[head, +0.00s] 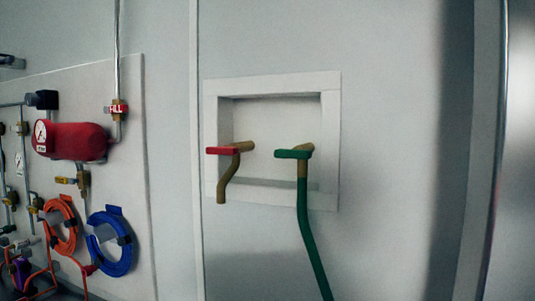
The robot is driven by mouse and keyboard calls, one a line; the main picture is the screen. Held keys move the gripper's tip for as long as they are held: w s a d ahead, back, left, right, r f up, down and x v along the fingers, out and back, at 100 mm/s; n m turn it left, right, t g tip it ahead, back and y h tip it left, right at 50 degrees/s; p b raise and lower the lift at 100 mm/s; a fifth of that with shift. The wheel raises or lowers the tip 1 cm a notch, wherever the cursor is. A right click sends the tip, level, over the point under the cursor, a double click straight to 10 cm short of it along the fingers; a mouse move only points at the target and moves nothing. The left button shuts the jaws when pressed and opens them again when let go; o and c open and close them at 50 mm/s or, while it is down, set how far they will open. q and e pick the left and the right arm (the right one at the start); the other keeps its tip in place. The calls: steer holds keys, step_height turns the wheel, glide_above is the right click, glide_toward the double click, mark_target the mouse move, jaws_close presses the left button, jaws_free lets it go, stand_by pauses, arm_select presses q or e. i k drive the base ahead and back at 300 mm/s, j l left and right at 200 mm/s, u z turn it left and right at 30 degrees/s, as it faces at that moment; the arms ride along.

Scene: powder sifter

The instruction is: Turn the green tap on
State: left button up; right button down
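The green tap (294,154) sits at the right inside a white recessed wall box (331,140). Its green handle points left, roughly level, on a brass body. A green hose (311,235) runs down from its outlet and leaves the bottom of the view. A similar tap with a red handle (222,151) sits to its left in the same box, with a bare curved brass spout. Neither of my grippers shows in the head view.
At the left, a panel (130,200) carries a red cylinder (75,141), pipes, a coiled orange hose (60,225) and a coiled blue hose (110,243). The wall around the box is bare. A vertical metal pipe (498,130) stands at the right.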

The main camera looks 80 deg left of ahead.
mark_target(298, 152)
steer(key=i+l+u, duration=0.15)
steer(key=u, duration=2.45)
steer(key=k+l+z, duration=0.1)
steer(key=l+u, duration=0.2)
steer(key=k+j, duration=0.05)
steer(key=j, duration=0.05)
